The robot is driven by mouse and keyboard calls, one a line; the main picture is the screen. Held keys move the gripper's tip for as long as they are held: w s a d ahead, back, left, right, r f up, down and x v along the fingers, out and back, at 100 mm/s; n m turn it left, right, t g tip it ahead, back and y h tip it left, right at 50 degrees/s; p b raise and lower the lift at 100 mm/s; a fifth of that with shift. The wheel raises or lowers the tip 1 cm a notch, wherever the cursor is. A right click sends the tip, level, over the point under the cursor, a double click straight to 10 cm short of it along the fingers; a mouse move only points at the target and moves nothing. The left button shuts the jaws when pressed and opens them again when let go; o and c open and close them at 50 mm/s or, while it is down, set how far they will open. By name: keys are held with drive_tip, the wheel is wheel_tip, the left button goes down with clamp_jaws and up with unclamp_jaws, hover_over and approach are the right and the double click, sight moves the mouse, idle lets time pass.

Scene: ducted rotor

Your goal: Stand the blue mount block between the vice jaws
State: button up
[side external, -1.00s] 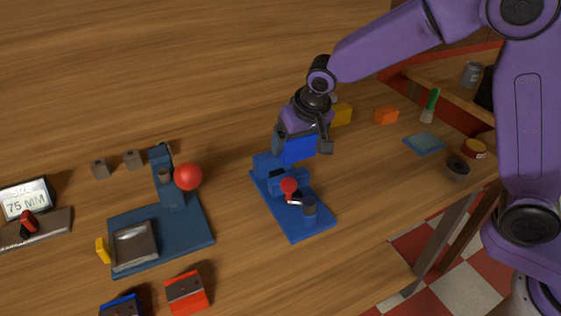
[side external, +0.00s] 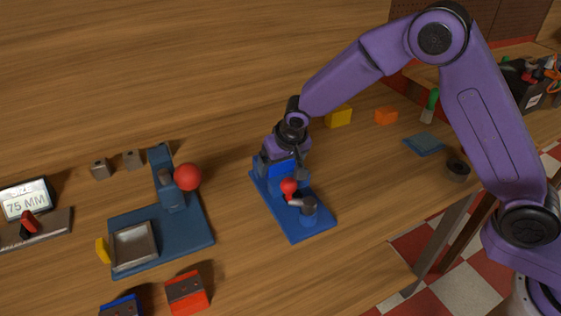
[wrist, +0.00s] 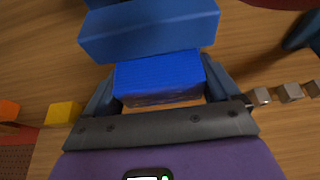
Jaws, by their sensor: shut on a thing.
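The bright blue mount block (side external: 281,171) is held in my gripper (side external: 282,163), low over the blue vice. In the wrist view the block (wrist: 160,77) sits between both fingers of my gripper (wrist: 160,86). The vice (side external: 298,226) has a blue base, a red ball on its handle (side external: 289,186) and a dark round post (side external: 309,208). A blue vice jaw (wrist: 150,32) lies just beyond the block in the wrist view. The gripper partly hides the jaws, so I cannot tell whether the block touches the vice base.
To the left stands a blue press with a red ball (side external: 187,177) and a grey tray (side external: 133,246). Red (side external: 186,292) and blue (side external: 122,306) blocks lie at the front. Yellow (side external: 339,117) and orange (side external: 386,116) blocks lie behind right.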

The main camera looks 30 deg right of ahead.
drive_tip(key=shift+f, duration=0.15)
drive_tip(key=o, duration=0.8)
drive_tip(key=v, duration=1.2)
drive_tip(key=shift+r, duration=0.25)
drive_tip(key=s+d+n+g, duration=0.1)
drive_tip(key=s+d+n, duration=0.3)
drive_tip(key=s+d, duration=0.3)
drive_tip(key=s+d+n+g, duration=0.2)
drive_tip(key=s+d+n, duration=0.2)
drive_tip(key=s, duration=1.1)
drive_tip(key=s+d+n+g, duration=0.1)
drive_tip(key=s+d+n, duration=0.3)
drive_tip(key=s+d, duration=0.5)
drive_tip(key=shift+s+d+f+n, duration=0.1)
drive_tip(key=shift+s+d+n, duration=0.1)
drive_tip(key=shift+s, duration=0.35)
drive_tip(key=shift+s+d+f+n, duration=0.1)
drive_tip(key=shift+s+d, duration=0.05)
drive_tip(key=shift+s, duration=0.4)
